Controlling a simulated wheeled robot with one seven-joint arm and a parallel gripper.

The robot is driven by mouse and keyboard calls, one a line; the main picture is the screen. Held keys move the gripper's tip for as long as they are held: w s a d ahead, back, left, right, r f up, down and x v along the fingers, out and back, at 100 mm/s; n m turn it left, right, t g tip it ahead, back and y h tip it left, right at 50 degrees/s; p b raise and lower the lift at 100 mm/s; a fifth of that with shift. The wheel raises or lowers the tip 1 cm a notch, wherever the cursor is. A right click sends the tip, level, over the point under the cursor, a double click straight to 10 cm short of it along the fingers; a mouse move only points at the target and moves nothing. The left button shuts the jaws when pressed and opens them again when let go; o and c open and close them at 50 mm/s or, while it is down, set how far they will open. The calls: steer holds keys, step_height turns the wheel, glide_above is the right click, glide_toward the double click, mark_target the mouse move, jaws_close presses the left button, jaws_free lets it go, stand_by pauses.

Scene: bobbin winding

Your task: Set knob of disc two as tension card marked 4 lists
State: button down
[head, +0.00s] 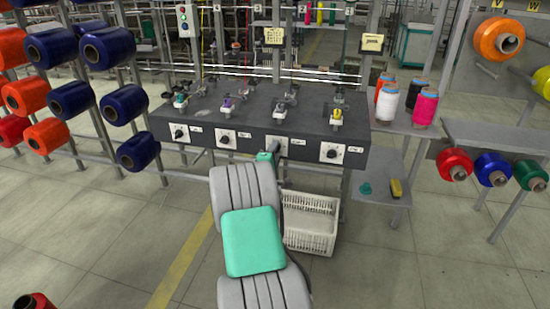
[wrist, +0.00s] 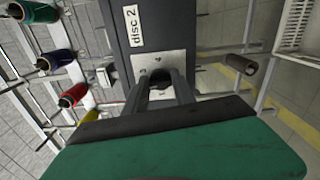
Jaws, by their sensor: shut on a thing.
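In the wrist view, a pale square plate (wrist: 160,61) with a dark knob (wrist: 162,92) sits beside a white label reading "disc 2" (wrist: 136,26). My gripper (wrist: 165,88) is shut on that knob, one finger on each side. The fingers hide most of the knob, so its pointer and setting cannot be read. In the head view, my gripper (head: 273,149) is at the third knob from the left on the dark bench front. A yellow card (head: 273,36) hangs above the bench; its writing is too small to read.
Other dial knobs show at the left (head: 180,133), centre-left (head: 226,139) and right (head: 332,152). A second card (head: 373,43) hangs at the right. A white basket (head: 311,224) stands beneath the bench. Thread cones (head: 425,106) stand on the right shelf. Spool racks flank both sides.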

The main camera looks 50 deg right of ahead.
steer(key=shift+f+m+b, duration=0.15)
steer(key=shift+m+b, duration=3.1)
steer(key=shift+m, duration=0.35)
steer(key=c, duration=1)
jaws_free()
steer(key=shift+c, duration=0.2)
steer(key=v, duration=0.7)
steer(key=shift+s+a+p, duration=0.2)
steer(key=shift+a+p, duration=0.15)
steer(key=shift+a, duration=0.05)
